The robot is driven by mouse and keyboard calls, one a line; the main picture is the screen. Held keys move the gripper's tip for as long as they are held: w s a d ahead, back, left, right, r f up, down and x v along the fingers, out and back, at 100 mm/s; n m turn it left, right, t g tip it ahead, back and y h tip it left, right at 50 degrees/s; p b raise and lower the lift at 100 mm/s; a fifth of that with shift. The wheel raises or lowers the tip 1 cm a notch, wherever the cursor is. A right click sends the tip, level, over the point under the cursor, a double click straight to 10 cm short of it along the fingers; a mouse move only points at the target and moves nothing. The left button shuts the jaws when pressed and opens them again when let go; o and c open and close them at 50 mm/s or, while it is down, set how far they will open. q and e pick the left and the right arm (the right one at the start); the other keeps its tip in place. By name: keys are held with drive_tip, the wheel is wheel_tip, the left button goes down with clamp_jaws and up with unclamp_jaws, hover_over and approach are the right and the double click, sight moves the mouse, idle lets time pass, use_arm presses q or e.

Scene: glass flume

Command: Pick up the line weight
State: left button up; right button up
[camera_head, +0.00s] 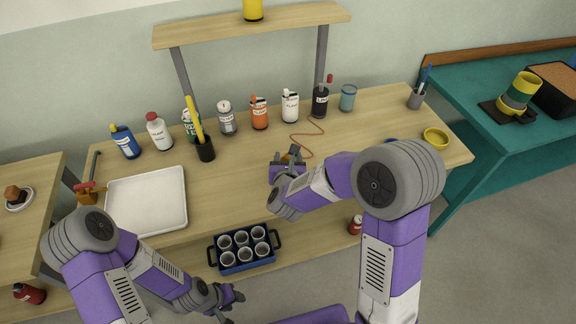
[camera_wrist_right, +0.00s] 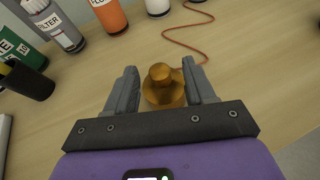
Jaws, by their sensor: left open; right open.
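The line weight is a brass-coloured stepped weight (camera_wrist_right: 163,88) with a rounded knob on top. It stands on the wooden bench, and a red cord (camera_wrist_right: 182,42) runs on the bench behind it. My right gripper (camera_wrist_right: 160,66) is open, with one finger on each side of the weight; whether either finger touches it I cannot tell. In the head view, the right gripper (camera_head: 288,160) is over the middle of the bench and mostly hides the weight. My left gripper (camera_head: 228,302) is open and empty in front of the bench, below the cup carrier.
Several bottles, such as the orange one (camera_head: 259,113), line the back of the bench under a shelf (camera_head: 255,27). A white tray (camera_head: 147,202) lies at left. A blue carrier (camera_head: 245,266) with several cups is at the front. A yellow ring (camera_head: 436,138) lies at right.

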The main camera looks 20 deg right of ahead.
drive_tip(key=shift+x, duration=0.95)
drive_tip(key=shift+c, duration=0.3)
clamp_jaws()
drive_tip(key=shift+r, duration=0.15)
